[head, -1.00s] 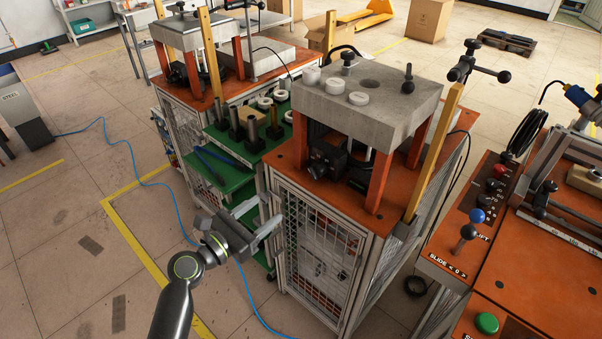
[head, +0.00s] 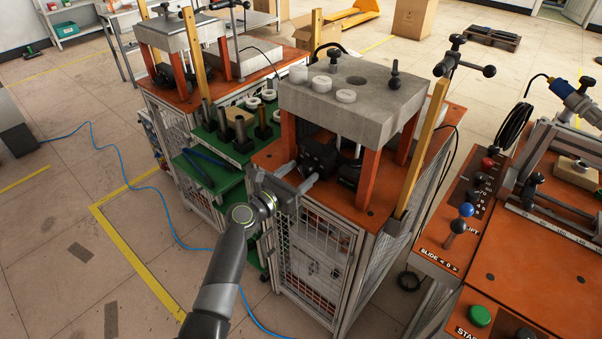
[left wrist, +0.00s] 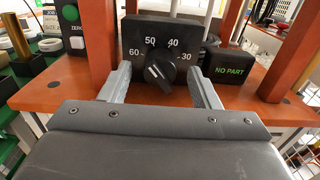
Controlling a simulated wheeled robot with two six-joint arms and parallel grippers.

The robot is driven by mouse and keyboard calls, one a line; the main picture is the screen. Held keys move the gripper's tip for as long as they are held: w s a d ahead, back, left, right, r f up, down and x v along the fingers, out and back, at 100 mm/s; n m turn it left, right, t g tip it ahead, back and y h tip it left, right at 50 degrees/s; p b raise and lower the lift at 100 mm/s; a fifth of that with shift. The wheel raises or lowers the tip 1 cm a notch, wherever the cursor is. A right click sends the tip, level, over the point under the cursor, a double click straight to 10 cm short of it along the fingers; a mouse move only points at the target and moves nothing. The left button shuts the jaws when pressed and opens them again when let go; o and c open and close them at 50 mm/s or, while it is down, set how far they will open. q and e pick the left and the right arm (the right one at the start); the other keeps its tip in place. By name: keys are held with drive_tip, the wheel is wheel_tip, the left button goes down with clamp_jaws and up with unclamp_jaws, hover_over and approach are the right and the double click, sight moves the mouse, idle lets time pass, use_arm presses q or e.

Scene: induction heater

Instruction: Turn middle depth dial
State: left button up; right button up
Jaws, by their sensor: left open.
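The depth dial (left wrist: 160,72) is a black knob with a pale pointer line on a black panel marked 60, 50, 40 and 30 in the left wrist view. Its pointer is tilted to the upper left, toward the side of 50 and 60. The dial's box (head: 318,155) shows small and dark under the middle machine's grey block in the head view. My left gripper (head: 296,180) is open, its fingers pointing at the box. In the left wrist view the fingers (left wrist: 160,84) lie left and right of the dial, apart from it. My right gripper is not in view.
Orange legs (left wrist: 98,45) stand beside the panel. A black "NO PART" display (left wrist: 229,66) sits right of the dial, and a box with a green button (left wrist: 71,14) sits left. The orange tabletop (head: 345,198) is bare in front.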

use_arm(q)
drive_tip(key=shift+w+d, duration=0.3)
drive_tip(key=shift+w, duration=0.15)
drive_tip(key=c, duration=1)
drive_tip(key=m+b, duration=0.1)
drive_tip(key=m, duration=0.2)
drive_tip(key=shift+s+m, duration=0.1)
drive_tip(key=shift+m, duration=0.2)
drive_tip(key=shift+d+m+b, duration=0.1)
drive_tip(key=shift+m+b, duration=0.5)
drive_tip(key=shift+m, duration=1)
